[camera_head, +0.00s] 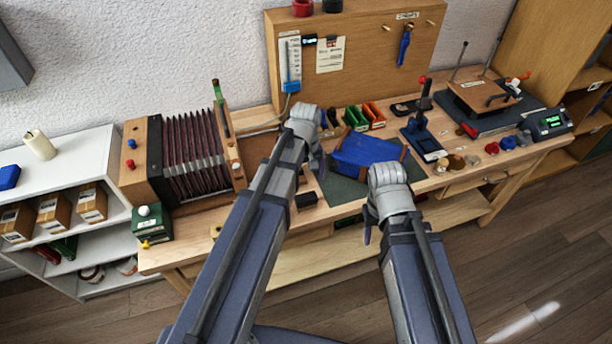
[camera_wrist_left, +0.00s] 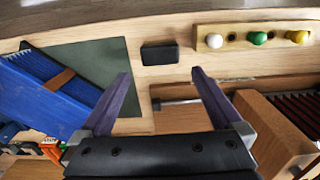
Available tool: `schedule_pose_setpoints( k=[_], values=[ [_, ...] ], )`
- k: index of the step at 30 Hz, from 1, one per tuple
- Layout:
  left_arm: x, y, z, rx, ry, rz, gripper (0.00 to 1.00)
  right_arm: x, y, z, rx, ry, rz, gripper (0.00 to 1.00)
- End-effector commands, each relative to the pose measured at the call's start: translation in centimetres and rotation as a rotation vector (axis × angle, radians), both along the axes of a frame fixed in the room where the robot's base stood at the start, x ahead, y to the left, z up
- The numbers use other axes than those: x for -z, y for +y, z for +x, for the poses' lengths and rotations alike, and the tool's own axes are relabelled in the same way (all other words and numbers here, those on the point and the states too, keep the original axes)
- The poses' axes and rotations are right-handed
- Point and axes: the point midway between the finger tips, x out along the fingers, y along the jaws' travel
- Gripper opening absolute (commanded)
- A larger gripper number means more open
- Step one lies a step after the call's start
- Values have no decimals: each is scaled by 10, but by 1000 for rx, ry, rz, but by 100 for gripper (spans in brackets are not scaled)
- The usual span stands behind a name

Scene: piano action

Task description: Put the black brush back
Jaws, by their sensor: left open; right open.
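A small black block (camera_head: 306,200), which looks like the black brush, lies on the bench near its front edge. In the left wrist view it (camera_wrist_left: 160,53) lies on bare wood beyond my fingertips, roughly between their lines. My left gripper (camera_wrist_left: 163,80) is open and empty, apart from the block. In the head view my left gripper (camera_head: 317,165) is partly hidden by its wrist, above the bench behind the block. My right gripper (camera_head: 369,232) is mostly hidden behind its wrist, near the bench's front edge; nothing shows in it. I cannot tell which place belongs to the brush.
A blue bellows piece (camera_head: 365,150) lies on a dark green mat (camera_head: 340,187) beside the block. A wooden rack (camera_wrist_left: 255,45) with white, green and yellow balls stands on the block's other side. A large accordion-like bellows (camera_head: 192,148) fills the bench's left. A pegboard (camera_head: 360,70) stands behind.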

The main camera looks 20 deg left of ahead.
Motion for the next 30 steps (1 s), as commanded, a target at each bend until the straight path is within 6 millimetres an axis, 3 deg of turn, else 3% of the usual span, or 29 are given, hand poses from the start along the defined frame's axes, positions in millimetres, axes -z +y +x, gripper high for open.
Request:
schedule_pose_setpoints(
  k=[5,7,13,15,19,22,30],
  values=[
    [-5,-1,-1,3,0,0,100,-5,0,0,0,0,0,51],
    [-4,-8,-9,47,3,4,100,-4,0,0,0,0,0,51],
    [-4,-67,-82,481,32,48,100,-4,0,0,0,0,0,51],
    [-5,-82,-106,637,44,64,100,-4,0,0,0,0,0,51],
    [-5,-99,-135,843,61,84,100,-4,0,0,0,0,0,51],
    [-5,-104,-144,915,68,91,100,-4,0,0,0,0,0,51],
    [-5,-105,-143,927,69,91,100,-4,0,0,0,0,0,51]
  ],
)
